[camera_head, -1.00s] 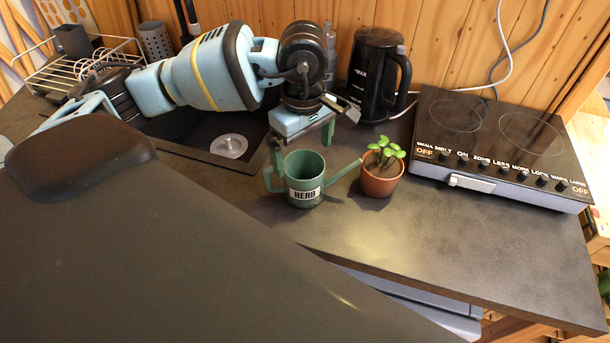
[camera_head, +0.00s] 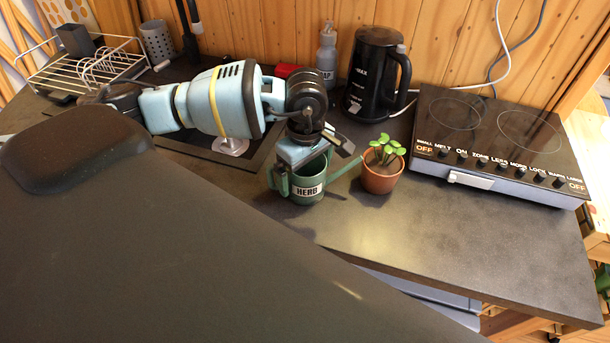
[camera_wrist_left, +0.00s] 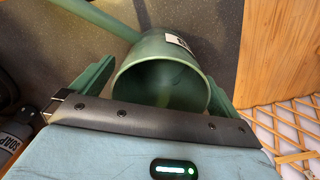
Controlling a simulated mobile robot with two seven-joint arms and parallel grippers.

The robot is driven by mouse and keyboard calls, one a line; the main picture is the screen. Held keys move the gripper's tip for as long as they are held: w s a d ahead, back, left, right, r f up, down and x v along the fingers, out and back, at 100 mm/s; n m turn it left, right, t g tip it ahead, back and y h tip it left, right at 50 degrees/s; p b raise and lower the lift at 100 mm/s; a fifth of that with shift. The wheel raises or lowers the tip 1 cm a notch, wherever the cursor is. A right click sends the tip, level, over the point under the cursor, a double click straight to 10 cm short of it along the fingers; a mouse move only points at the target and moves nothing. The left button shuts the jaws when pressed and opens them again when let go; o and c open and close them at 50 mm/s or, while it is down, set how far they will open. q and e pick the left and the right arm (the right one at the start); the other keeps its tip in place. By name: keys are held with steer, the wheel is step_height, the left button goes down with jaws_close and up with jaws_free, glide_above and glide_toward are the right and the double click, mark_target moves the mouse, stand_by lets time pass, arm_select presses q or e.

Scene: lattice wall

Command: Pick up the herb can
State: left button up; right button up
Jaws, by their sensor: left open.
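The herb can (camera_head: 309,194) is a green watering can with a white HERB label and a long spout. It stands upright on the dark counter, its spout to the right. My left gripper (camera_head: 304,174) is open and pointing down at the can from above, its palm over part of the rim. In the left wrist view the can's round open mouth (camera_wrist_left: 165,62) lies between the two green fingers, one on each side. I cannot tell whether the fingers touch the wall. The spout runs off to the upper left there. My right gripper is not in view.
A potted plant (camera_head: 381,167) stands close by the spout tip. A black kettle (camera_head: 373,78) and a soap bottle (camera_head: 327,55) stand behind, with a hob (camera_head: 500,140) to the right. A dish rack (camera_head: 85,72) is at the far left. Counter in front right is clear.

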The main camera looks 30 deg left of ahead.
arm_select(q)
steer(key=c, duration=1.3)
steer(key=shift+r, duration=0.15)
steer(key=shift+r, duration=0.6)
steer(key=shift+s+d+r, duration=0.1)
steer(key=shift+s+r, duration=0.05)
steer(key=shift+r, duration=0.4)
steer(key=shift+s+d+r, duration=0.1)
steer(key=shift+r, duration=0.4)
steer(key=s+d, duration=0.2)
steer(key=s, duration=0.2)
steer(key=s+d+r, duration=0.1)
steer(key=s+d, duration=0.1)
steer(key=s, duration=0.3)
steer(key=s+d, duration=0.2)
steer(key=s, duration=0.3)
steer(key=shift+d+r+b, duration=0.2)
steer(key=shift+b, duration=0.2)
